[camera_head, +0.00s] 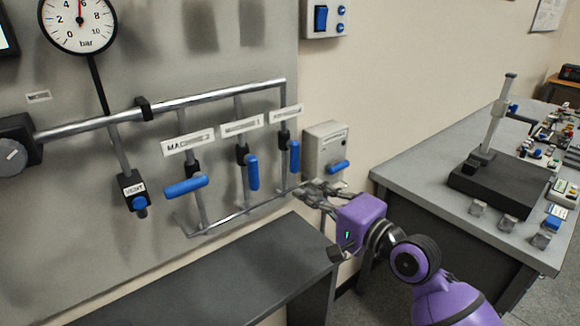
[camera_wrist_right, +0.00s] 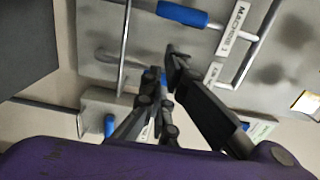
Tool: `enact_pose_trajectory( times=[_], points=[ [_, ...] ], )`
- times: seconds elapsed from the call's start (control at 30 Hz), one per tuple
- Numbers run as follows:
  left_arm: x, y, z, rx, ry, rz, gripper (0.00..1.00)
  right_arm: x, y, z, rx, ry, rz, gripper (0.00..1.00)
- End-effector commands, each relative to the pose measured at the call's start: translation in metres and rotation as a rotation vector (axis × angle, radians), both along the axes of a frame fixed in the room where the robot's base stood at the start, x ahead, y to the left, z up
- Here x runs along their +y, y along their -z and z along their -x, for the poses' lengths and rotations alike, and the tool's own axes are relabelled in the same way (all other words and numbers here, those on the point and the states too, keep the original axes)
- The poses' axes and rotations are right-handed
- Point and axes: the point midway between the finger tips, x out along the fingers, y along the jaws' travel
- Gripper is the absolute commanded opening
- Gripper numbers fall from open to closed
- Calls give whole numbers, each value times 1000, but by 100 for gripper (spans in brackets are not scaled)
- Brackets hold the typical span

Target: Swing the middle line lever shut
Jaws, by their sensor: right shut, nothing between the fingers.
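Three blue levers hang on the wall pipes. The middle lever (camera_head: 252,172) points roughly down along its drop pipe. The left lever (camera_head: 186,187) lies crosswise to its pipe; one crosswise lever also shows in the wrist view (camera_wrist_right: 183,14). The right lever (camera_head: 294,157) points down along its pipe. My right gripper (camera_head: 315,189) is shut and empty, below and right of these levers, by the lower rail. Its fingers show in the wrist view (camera_wrist_right: 162,68) with a bit of blue behind them; I cannot tell which lever that is. My left gripper is out of view.
A grey box with a blue handle (camera_head: 338,167) is on the wall just above my right gripper. A lower rail (camera_head: 245,213) runs under the levers. A dark bench (camera_head: 210,277) lies below. A gauge (camera_head: 78,22) hangs upper left. A workbench (camera_head: 420,158) stands right.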

Motion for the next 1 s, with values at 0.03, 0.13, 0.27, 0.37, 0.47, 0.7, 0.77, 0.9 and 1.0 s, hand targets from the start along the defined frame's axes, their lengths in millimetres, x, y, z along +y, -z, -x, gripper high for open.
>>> enact_pose_trajectory(
  times=[0.03, 0.13, 0.27, 0.37, 0.47, 0.7, 0.77, 0.9, 1.0],
  points=[
    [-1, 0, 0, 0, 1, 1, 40, 1, 1, 0, 15, -1, -16, 0],
    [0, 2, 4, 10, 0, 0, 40, 6, 0, -6, 24, 0, -30, 0],
    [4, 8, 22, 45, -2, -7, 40, 18, 0, -21, 23, -1, -27, 0],
    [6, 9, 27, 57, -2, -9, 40, 30, -1, -37, 21, 0, -26, 0],
    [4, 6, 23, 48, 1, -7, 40, 41, -1, -51, 21, 0, -26, 0],
    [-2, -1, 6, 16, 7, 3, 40, 59, 1, -74, 21, 2, -23, 0],
    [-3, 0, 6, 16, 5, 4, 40, 61, 2, -76, 22, 2, -24, 0],
    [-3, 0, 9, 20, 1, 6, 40, 63, 2, -78, 22, 2, -22, 0],
    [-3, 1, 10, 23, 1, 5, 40, 63, 2, -78, 22, 2, -22, 0]
  ],
)
